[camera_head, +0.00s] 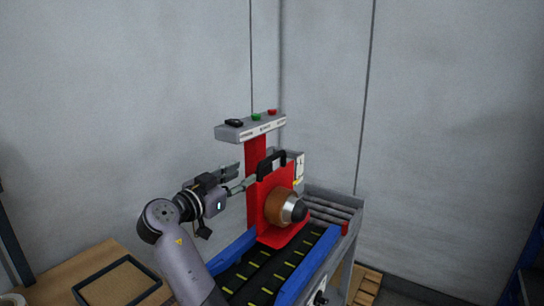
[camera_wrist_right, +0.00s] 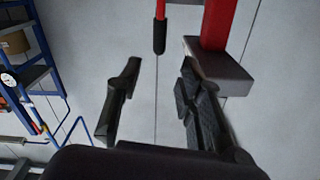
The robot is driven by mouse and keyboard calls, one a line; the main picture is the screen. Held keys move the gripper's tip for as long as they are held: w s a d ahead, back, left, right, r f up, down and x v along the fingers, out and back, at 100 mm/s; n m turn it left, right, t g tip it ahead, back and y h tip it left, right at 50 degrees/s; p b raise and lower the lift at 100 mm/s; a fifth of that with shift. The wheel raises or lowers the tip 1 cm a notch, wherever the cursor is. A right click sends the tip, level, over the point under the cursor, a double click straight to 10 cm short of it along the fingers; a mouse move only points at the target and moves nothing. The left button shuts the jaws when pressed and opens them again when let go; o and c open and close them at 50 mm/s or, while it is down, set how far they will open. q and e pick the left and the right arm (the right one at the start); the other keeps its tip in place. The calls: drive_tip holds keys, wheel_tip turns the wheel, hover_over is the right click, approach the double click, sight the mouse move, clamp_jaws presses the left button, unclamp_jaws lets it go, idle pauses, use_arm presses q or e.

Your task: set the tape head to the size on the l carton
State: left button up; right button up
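The red tape head (camera_head: 271,205) stands over the conveyor in the head view, with a brown tape roll (camera_head: 279,208) on its front and a black handle (camera_head: 271,162) on top. A small white plate (camera_head: 299,166) shows behind it at the right; its markings are too small to read. My right gripper (camera_head: 240,177) is just left of the tape head. Its fingers are spread with nothing between them in the right wrist view (camera_wrist_right: 161,67). A black grip (camera_wrist_right: 160,36) on a red part lies beyond the fingertips there. No carton is identifiable as the L carton. My left gripper is out of view.
A grey panel (camera_head: 250,128) with green and red buttons tops the red column (camera_head: 256,150). Blue side rails (camera_head: 305,268) flank the black belt. A black frame (camera_head: 118,262) lies on the wooden table at left. Blue shelving (camera_wrist_right: 38,75) holds a brown box (camera_wrist_right: 14,42).

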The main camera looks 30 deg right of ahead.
drive_tip(key=p, duration=0.2)
approach(271, 159)
drive_tip(key=x, duration=0.3)
drive_tip(key=shift+w+d+f, duration=0.1)
drive_tip(key=shift+w+d, duration=0.1)
drive_tip(key=shift+w, duration=0.3)
drive_tip(key=p+x, duration=0.1)
drive_tip(key=x, duration=0.5)
drive_tip(key=shift+w+d+f, duration=0.15)
drive_tip(key=shift+d, duration=0.15)
drive_tip(key=shift+w+d+p, duration=0.1)
drive_tip(key=shift+d+p, duration=0.15)
drive_tip(key=shift+p, duration=0.05)
drive_tip(key=shift+d+f, duration=0.1)
drive_tip(key=shift+c, duration=0.2)
clamp_jaws()
